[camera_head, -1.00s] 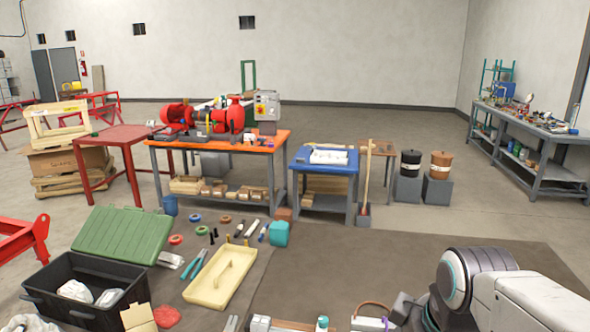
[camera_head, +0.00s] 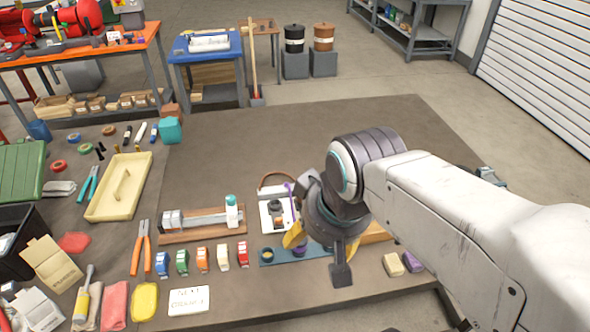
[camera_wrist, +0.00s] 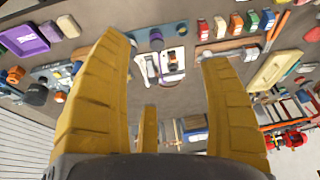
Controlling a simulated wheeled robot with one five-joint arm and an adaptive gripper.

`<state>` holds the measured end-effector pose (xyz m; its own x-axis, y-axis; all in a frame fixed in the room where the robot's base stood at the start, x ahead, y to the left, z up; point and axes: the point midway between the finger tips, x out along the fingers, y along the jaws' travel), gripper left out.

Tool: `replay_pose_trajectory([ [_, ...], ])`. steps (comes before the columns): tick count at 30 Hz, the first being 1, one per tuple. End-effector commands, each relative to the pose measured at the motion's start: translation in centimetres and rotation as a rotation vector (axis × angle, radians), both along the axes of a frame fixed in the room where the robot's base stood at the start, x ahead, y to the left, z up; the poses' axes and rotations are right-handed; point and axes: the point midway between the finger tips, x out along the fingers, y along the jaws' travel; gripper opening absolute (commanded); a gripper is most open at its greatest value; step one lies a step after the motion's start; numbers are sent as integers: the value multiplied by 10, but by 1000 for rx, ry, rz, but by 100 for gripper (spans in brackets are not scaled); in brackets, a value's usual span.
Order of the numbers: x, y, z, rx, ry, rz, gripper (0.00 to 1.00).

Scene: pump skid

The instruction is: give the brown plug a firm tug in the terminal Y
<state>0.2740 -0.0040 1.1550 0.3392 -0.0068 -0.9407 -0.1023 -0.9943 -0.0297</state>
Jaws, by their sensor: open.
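A white plate with a dark round fitting and a small brownish-orange part (camera_head: 278,222) lies on the dark worktop just left of my gripper in the head view. A brown cable (camera_head: 275,178) arcs behind it. I cannot tell surely which part is the brown plug, and no terminal Y label is readable. My gripper (camera_head: 318,255) hangs over the worktop with its yellow fingers spread and nothing between them. In the wrist view the white plate (camera_wrist: 172,64) shows between the fingertips, farther off. My arm and gripper hide part of the area right of the plate.
A wooden board with a metal rail (camera_head: 200,222) lies left of the plate. Several coloured blocks (camera_head: 202,259) stand in front, beside a blue-grey strip (camera_head: 268,258). Orange pliers (camera_head: 141,247) and a cream tray (camera_head: 120,187) lie further left. The worktop behind the plate (camera_head: 330,120) is clear.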

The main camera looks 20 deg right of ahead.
Motion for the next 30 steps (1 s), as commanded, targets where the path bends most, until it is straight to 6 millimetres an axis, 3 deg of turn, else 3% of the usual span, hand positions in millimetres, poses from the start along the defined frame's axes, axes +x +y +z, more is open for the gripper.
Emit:
replay_pose_trajectory([
  [7,77,-12,10,50,64,-184,72],
  [14,147,-28,0,92,118,-360,72],
  [23,232,-55,-44,136,185,-591,72],
  [30,287,-79,-101,164,236,-778,72],
])
